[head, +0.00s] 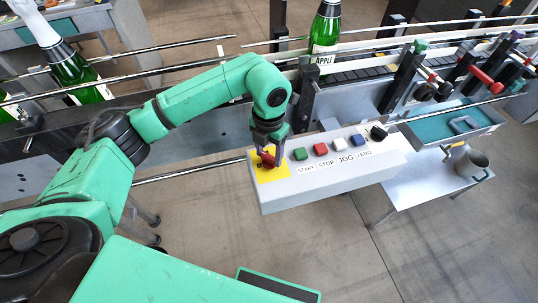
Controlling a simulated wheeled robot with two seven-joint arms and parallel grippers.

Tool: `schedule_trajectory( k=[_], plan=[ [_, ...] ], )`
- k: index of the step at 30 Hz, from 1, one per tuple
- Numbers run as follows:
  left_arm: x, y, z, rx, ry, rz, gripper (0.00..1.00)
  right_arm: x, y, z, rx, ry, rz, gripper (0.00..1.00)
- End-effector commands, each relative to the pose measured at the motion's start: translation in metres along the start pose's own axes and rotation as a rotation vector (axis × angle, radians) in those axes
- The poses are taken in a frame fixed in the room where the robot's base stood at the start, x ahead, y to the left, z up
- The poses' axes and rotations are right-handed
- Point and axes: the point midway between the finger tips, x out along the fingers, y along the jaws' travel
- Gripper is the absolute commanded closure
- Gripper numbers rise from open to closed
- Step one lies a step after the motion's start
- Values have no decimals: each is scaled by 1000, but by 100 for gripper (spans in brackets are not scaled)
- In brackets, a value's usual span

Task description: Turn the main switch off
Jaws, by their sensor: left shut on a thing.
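The main switch (267,161) is a red knob on a yellow plate (272,174) at the left end of a grey control box (310,188). My left gripper (266,158) reaches down from above and is shut on the red knob. The fingers hide part of the knob, so its exact angle is hard to tell. My right gripper is not in view.
A conveyor (360,72) with rails runs behind the box. Green bottles stand on it, one labelled APPLE (323,45) and another at left (75,75). Floor in front is open.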

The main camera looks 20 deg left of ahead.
Motion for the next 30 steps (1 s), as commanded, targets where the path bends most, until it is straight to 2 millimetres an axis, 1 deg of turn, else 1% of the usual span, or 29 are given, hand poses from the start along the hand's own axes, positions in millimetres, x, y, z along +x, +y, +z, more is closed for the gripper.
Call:
schedule_trajectory(
  k=[1,3,18,24,30],
  plan=[
    [0,1,2,-43,-8,0,96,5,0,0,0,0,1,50],
    [0,1,2,-110,-7,0,96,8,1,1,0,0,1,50],
    [-1,0,1,-578,-9,-2,96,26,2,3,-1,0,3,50],
    [-2,0,1,-733,-10,-3,96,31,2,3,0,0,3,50],
    [-3,0,1,-841,-10,-3,96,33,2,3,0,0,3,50]
  ],
)
